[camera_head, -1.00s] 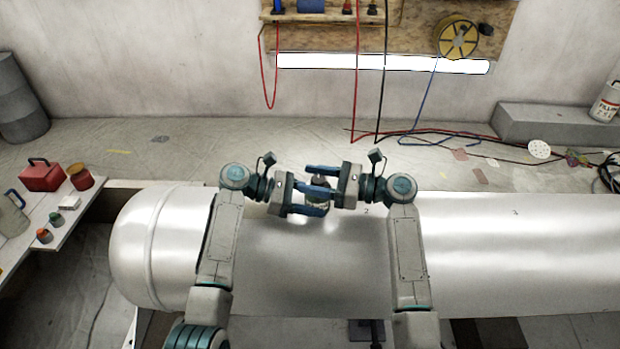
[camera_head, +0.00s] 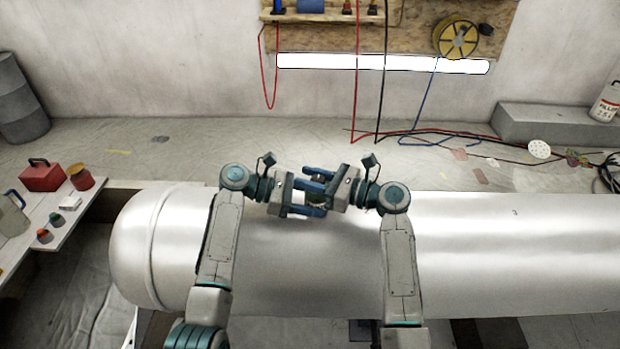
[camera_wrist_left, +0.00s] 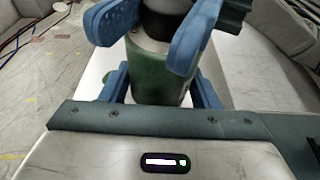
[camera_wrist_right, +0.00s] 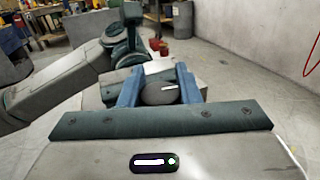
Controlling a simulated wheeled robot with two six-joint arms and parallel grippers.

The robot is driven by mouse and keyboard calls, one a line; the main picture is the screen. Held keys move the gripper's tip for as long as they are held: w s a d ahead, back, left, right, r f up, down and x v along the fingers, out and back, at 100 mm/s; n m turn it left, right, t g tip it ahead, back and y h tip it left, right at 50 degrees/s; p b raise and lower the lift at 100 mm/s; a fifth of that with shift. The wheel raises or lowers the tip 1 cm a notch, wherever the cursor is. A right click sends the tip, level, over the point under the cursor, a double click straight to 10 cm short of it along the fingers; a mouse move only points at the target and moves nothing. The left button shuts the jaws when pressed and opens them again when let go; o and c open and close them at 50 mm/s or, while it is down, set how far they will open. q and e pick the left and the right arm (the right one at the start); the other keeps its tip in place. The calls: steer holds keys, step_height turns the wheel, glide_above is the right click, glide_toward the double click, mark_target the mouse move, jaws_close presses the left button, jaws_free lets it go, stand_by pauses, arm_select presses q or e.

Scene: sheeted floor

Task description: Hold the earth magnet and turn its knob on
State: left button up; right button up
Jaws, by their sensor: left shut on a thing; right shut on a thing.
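My left gripper (camera_head: 322,209) is shut on the body from the left. In the head view the grippers mostly hide the magnet.
A side table (camera_head: 75,218) at the left holds a red box (camera_head: 42,177), a jug and small pots. Red, black and blue cables lie on the floor behind the cylinder, near a grey block (camera_head: 550,125). The cylinder's right side is clear.

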steer(key=shift+w+m+t+h, duration=0.1)
steer(key=shift+m+t+h, duration=0.2)
steer(key=shift+m+t, duration=0.3)
steer(key=o, duration=1)
steer(key=shift+d, duration=0.1)
steer(key=v, duration=1.2)
